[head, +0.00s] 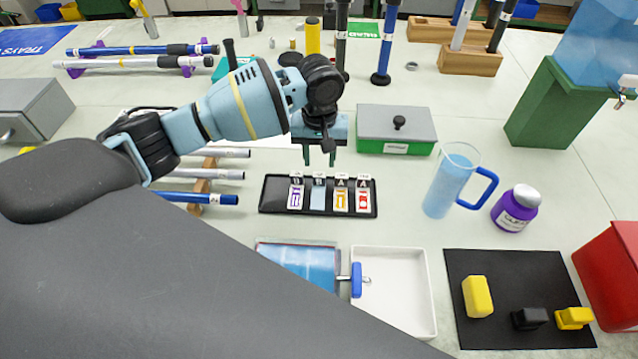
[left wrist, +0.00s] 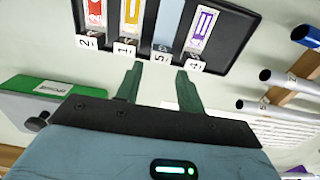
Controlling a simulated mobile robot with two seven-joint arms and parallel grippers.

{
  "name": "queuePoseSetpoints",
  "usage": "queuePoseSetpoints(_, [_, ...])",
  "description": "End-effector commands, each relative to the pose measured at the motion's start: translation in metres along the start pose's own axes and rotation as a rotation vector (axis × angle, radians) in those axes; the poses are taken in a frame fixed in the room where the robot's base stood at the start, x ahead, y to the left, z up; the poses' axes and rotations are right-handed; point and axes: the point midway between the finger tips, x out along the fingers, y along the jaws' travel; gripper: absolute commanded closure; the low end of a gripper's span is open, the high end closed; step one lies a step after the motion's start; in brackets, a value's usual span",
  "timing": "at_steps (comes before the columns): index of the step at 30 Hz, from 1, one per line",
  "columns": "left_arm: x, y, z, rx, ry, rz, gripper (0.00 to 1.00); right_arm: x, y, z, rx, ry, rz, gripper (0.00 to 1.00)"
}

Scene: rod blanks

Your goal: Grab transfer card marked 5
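The transfer card marked 5 (head: 318,196) is light blue with a white tab. It stands in a black tray (head: 266,195), second from the left in the head view. In the left wrist view, card 5 (left wrist: 168,25) has its tab lying just beyond and between my fingertips. My left gripper (head: 320,160) is open and empty, pointing down just behind the tray; its green fingers also show in the left wrist view (left wrist: 160,69). They look apart from the card. My right gripper is not in view.
Beside card 5 are a purple card (head: 296,196) marked 4 and an orange card (head: 341,198) marked 1, then a red card (head: 363,198) marked 2. A green box with grey lid (head: 396,123) stands behind right. Rods on a wooden rack (head: 203,180) lie left. A jug (head: 450,180) stands right.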

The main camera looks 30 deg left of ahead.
Motion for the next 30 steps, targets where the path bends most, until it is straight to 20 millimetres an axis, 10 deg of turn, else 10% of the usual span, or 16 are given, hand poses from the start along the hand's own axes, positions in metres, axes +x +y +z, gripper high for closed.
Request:
queuePoseSetpoints(21, [0.050, -0.001, 0.006, 0.001, 0.002, 0.001, 0.62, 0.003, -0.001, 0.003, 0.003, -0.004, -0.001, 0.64])
queuePoseSetpoints(30, [0.050, 0.000, 0.006, 0.001, 0.002, 0.001, 0.95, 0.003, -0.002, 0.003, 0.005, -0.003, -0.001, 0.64])
